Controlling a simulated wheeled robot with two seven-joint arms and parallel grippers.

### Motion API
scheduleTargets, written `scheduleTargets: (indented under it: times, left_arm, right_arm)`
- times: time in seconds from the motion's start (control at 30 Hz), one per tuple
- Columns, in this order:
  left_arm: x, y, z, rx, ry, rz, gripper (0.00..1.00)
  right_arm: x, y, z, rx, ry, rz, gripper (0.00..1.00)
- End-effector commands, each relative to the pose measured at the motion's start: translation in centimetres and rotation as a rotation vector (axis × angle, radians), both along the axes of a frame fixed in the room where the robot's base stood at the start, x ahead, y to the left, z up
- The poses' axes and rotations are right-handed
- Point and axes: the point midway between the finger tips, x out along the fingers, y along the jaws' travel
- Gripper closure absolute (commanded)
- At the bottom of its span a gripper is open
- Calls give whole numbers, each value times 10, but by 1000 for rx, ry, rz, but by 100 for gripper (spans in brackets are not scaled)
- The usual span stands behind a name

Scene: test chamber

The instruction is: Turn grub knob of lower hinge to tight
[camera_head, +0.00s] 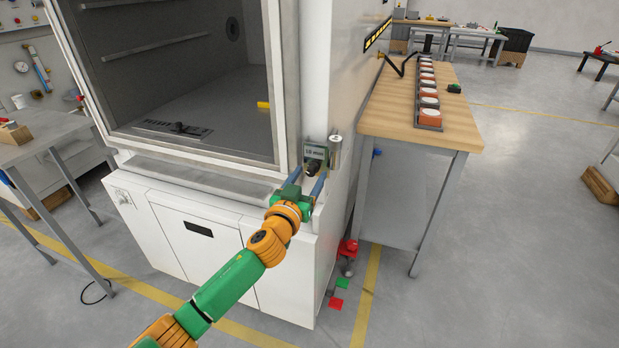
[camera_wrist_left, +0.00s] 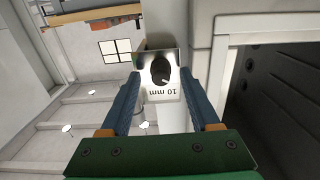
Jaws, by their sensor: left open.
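The lower hinge (camera_head: 316,152) is a metal plate with a label at the lower right corner of the chamber's door frame. A dark grub knob (camera_head: 313,167) sits on it. In the left wrist view the hinge plate (camera_wrist_left: 169,95) reads "10 mm" upside down, and the black knob (camera_wrist_left: 161,69) is on its face. My left gripper (camera_head: 305,181) is open, with its two blue fingers pointing at the hinge. In the left wrist view the fingers (camera_wrist_left: 160,82) straddle the plate, with the knob between their tips; contact cannot be told. My right gripper is out of view.
A metal cylinder (camera_head: 335,150) stands right beside the hinge. A wooden bench (camera_head: 385,110) with a row of pots stands right. A grey table (camera_head: 40,142) stands left.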

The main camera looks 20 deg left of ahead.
Motion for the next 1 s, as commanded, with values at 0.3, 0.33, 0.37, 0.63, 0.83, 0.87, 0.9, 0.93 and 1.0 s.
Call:
scheduleTargets:
  times: [0.3,0.33,0.37,0.63,0.83,0.87,0.9,0.93,1.0]
  left_arm:
    - [2,0,0,0,1,0,48]
    - [2,0,0,0,1,0,56]
    - [2,0,0,0,1,0,64]
    - [2,0,0,1,1,0,100]
    - [2,0,0,28,0,1,100]
    - [2,0,0,38,1,1,100]
    - [2,0,0,54,0,1,100]
    - [2,1,0,68,0,1,100]
    - [2,1,0,109,-2,2,100]
  right_arm:
    - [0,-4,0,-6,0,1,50]
    - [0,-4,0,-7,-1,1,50]
    - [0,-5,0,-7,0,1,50]
    - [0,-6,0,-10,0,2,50]
    - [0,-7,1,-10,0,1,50]
    - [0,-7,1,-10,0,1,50]
    - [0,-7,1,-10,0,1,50]
    - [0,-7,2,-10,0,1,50]
    - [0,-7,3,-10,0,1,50]
